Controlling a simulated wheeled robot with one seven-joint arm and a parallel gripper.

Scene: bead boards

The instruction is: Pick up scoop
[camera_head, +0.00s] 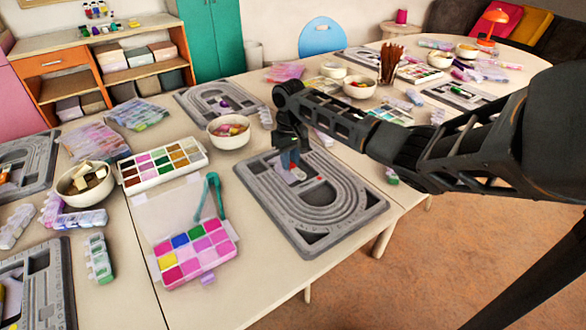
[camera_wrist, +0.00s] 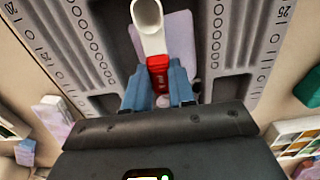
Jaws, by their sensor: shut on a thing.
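The scoop (camera_wrist: 150,28) has a white, hollow trough-like end and a red handle part. In the wrist view it points away from my gripper (camera_wrist: 160,92), whose blue fingers are shut on the red part. The scoop is over the grey bead board (camera_wrist: 243,50), with a pale lilac sheet behind it. In the head view my gripper (camera_head: 290,160) reaches down to the far left part of the grey board (camera_head: 290,222). The scoop is small there and mostly hidden by the fingers. I cannot tell whether it touches the board.
A bowl of beads (camera_head: 229,132) stands just left of my gripper. An open bead case (camera_head: 193,254) with teal tweezers (camera_head: 216,197) lies left of the board. A white bead palette (camera_head: 163,167) and a bowl of pale blocks (camera_head: 86,182) are farther left. The table's right edge is close to the board.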

